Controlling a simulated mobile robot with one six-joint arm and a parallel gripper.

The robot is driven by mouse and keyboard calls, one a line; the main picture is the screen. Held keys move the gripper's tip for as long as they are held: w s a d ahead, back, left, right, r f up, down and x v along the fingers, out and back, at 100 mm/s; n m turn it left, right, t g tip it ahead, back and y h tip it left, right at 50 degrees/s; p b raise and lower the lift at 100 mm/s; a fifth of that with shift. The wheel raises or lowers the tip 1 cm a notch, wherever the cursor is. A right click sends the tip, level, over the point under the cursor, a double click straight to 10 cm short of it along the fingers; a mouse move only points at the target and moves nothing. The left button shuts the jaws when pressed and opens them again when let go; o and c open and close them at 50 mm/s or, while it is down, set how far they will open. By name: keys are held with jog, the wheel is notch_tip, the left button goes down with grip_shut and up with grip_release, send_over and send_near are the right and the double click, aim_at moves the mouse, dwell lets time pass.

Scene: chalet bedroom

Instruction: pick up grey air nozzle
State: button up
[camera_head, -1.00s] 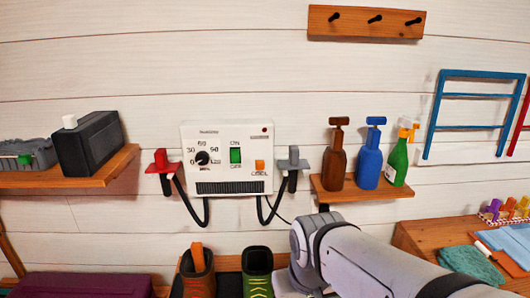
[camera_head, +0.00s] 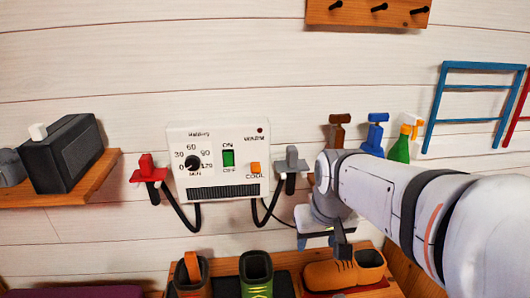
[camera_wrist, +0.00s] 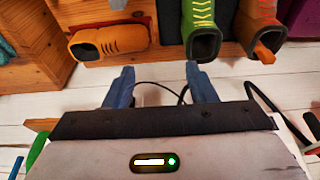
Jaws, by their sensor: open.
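The grey air nozzle (camera_head: 291,162) sits in a grey holder on the right side of the white dryer box (camera_head: 218,160), with a black hose looping from the box to it. My gripper (camera_head: 338,240) is below and to the right of the nozzle, apart from it. In the wrist view, which looks upside down, my gripper (camera_wrist: 158,76) has its two blue-grey fingers spread with nothing held between them. A thin dark cable shows behind them. I cannot make out the grey nozzle in the wrist view.
A red nozzle (camera_head: 148,168) hangs left of the box. Spray bottles, including a green one (camera_head: 400,147), stand behind my arm. Below are boots (camera_head: 256,272) and an orange shoe (camera_head: 330,274) on a wooden rack. A black box (camera_head: 65,155) sits on the left shelf.

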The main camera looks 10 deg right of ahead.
notch_tip(320, 180, up, 13)
jog(key=t+p, duration=0.1)
jog(key=p, duration=0.5)
send_over(293, 149)
jog(key=s, duration=0.3)
jog(key=shift+w+a+r, duration=0.1)
jog(key=shift+r, duration=0.05)
jog(key=shift+w, duration=0.25)
jog(key=x, duration=0.2)
jog(key=p+x, duration=0.1)
jog(key=x, duration=0.2)
jog(key=p+x, duration=0.1)
jog(key=x, duration=0.1)
jog(key=shift+w+f, duration=0.2)
jog(key=shift+w, duration=0.2)
jog(key=shift+t, duration=0.3)
grip_shut()
jog(key=shift+r, duration=0.1)
